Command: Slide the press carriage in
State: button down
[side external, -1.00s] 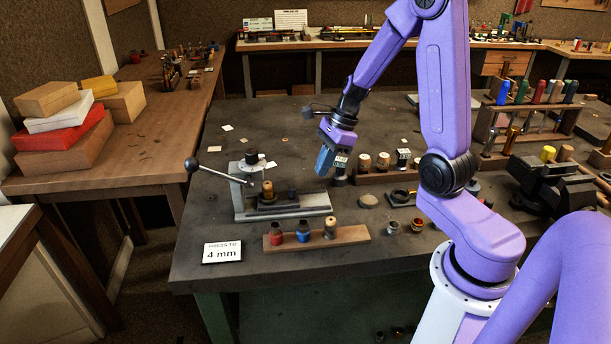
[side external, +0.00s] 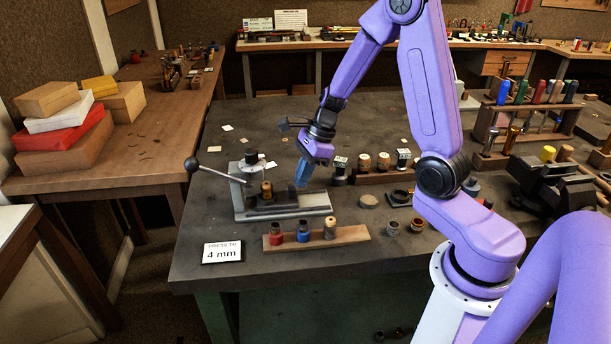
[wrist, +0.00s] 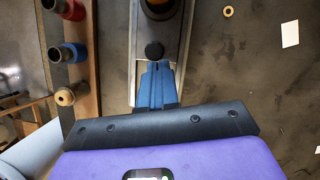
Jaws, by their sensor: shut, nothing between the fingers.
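The press (side external: 250,210) stands on the dark bench, a grey metal base with a rail, a post and a long lever ending in a black ball. Its carriage (side external: 266,206) sits on the rail under the post, with a brass piece (side external: 267,188) upright on it. In the wrist view a round black knob (wrist: 154,50) shows on the rail just ahead of my fingertips. My gripper (side external: 302,178) is shut and empty, pointing down at the right end of the rail. Its blue fingers (wrist: 156,84) are over the rail's end; whether they touch the knob I cannot tell.
A wooden strip (side external: 345,237) with several coloured-collared pieces lies in front of the press. A "PRESS TO 4 mm" card (side external: 222,251) is at front left. Another wooden rack (side external: 372,177) stands right of my gripper. The bench behind the press is mostly clear.

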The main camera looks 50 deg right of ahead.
aim_at(277, 196)
jog(key=shift+w+a, duration=1.1)
jog(key=shift+a, duration=0.15)
